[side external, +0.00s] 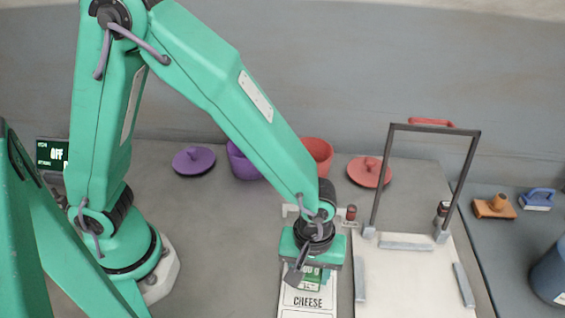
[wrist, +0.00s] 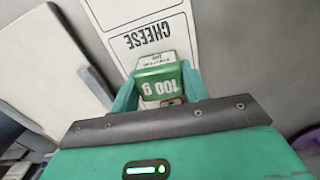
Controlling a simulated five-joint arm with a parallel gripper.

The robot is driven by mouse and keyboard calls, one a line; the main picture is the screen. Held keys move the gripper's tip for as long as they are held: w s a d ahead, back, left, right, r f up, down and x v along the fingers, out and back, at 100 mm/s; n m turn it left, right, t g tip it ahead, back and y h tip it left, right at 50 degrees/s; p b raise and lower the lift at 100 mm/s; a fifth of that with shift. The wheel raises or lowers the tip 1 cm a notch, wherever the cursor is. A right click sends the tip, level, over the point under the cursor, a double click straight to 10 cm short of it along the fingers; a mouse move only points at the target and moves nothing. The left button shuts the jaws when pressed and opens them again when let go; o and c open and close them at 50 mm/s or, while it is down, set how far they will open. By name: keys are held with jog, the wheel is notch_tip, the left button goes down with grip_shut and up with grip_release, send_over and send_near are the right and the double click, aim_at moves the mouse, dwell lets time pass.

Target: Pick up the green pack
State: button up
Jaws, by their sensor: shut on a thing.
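The green pack (wrist: 158,72) has a white label and "100 g" on its side. In the wrist view it sits between the two teal fingers of my gripper (wrist: 160,88), which is shut on it. In the side view my gripper (side external: 311,268) points down over the white card marked CHEESE (side external: 308,303), and a small part of the green pack (side external: 311,284) shows below it. The gripper hides the rest of the pack there. I cannot tell whether the pack touches the card.
A white board with a dark upright frame (side external: 375,180) stands close on the right. Behind are a purple lid (side external: 193,160), a purple pot (side external: 240,163), a red pot (side external: 319,154) and a red lid (side external: 369,173). Brushes (side external: 494,207) lie far right.

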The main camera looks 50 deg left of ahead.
aim_at(309, 272)
jog(key=shift+r, duration=0.1)
jog(key=shift+r, duration=0.7)
jog(key=r, duration=0.3)
jog(key=shift+s+d, duration=0.15)
jog(key=shift+s, duration=0.1)
jog(key=s+d+r, duration=0.3)
jog(key=s+r, duration=0.3)
jog(key=s, duration=0.4)
jog(key=shift+s+d+r, duration=0.15)
jog(key=shift+s+r, duration=0.1)
jog(key=shift+s, duration=0.05)
